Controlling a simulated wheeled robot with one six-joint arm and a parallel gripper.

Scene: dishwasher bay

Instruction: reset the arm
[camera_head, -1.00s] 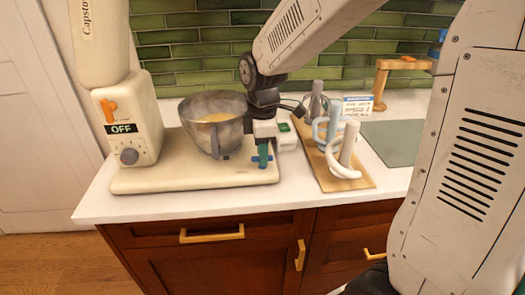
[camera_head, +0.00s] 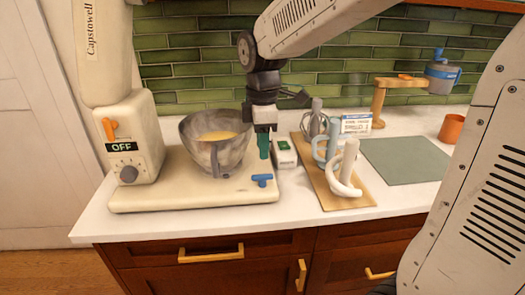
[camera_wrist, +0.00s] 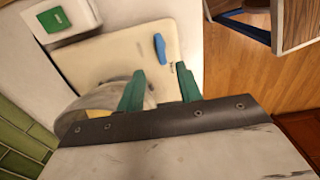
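My gripper (camera_head: 263,150) hangs fingers-down at the right side of the mixing bowl, above the mixer's cream base (camera_head: 150,200). In the wrist view its two green fingers (camera_wrist: 160,70) stand apart with nothing between them, so it is open and empty. The blue lever (camera_head: 262,180) on the front right of the base lies just below the fingertips, apart from them. It also shows in the wrist view (camera_wrist: 160,48). My arm comes in from the upper right.
The metal bowl (camera_head: 215,155) with yellow contents stands close left of my gripper. The mixer (camera_head: 130,140) shows OFF. A white box with a green button (camera_head: 284,153) and a wooden board (camera_head: 345,203) with mixer attachments stand close right. A grey-green mat (camera_head: 405,160) is clear.

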